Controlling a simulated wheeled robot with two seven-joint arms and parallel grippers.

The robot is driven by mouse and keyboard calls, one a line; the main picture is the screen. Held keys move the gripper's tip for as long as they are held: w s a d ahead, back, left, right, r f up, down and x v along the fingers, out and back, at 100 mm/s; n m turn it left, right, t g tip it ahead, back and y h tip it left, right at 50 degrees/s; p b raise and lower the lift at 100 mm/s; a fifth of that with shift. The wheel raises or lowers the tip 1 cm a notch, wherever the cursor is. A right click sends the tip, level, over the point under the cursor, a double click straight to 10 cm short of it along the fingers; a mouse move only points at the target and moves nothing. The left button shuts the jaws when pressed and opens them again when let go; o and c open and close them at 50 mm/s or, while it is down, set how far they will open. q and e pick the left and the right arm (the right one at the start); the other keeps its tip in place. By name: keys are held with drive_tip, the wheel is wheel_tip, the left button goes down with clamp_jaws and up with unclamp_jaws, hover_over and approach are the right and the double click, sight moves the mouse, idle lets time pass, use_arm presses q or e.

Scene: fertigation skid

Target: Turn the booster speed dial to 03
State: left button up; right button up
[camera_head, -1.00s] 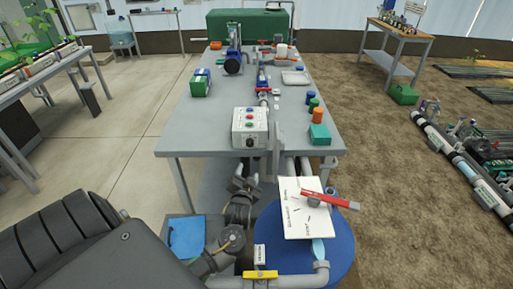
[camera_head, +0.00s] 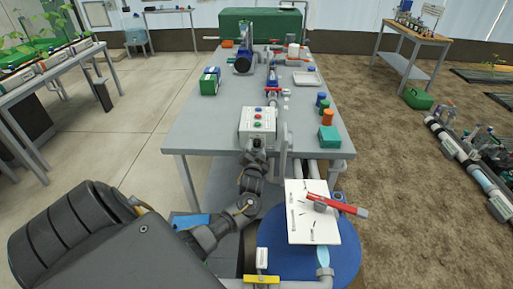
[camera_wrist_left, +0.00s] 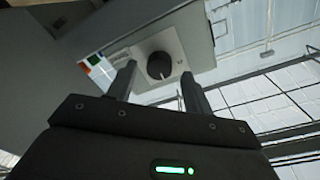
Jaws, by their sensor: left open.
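The booster speed dial is a round black knob (camera_wrist_left: 159,66) with a pale pointer mark, on a light plate of the grey control box in the left wrist view. The control box (camera_head: 257,122) stands at the table's near edge in the head view, with green, red and blue buttons on its top. My left gripper (camera_head: 254,153) is right in front of the box's near face and hides most of the dial there. In the left wrist view its two open fingers (camera_wrist_left: 160,78) stand either side of the dial, apart from it. The dial's numbers cannot be read. My right gripper is out of view.
A white board with a red-handled valve (camera_head: 335,205) stands over a blue drum (camera_head: 350,258) right of my left arm. A grey upright post (camera_head: 283,145) is close right of the box. Green and orange containers (camera_head: 328,134) sit near the table's right edge.

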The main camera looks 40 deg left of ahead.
use_arm(q)
drive_tip(key=shift+w+a, duration=0.3)
drive_tip(key=shift+w, duration=0.2)
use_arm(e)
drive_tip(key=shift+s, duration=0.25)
use_arm(q)
drive_tip(key=c, duration=1)
drive_tip(key=shift+o, duration=0.2)
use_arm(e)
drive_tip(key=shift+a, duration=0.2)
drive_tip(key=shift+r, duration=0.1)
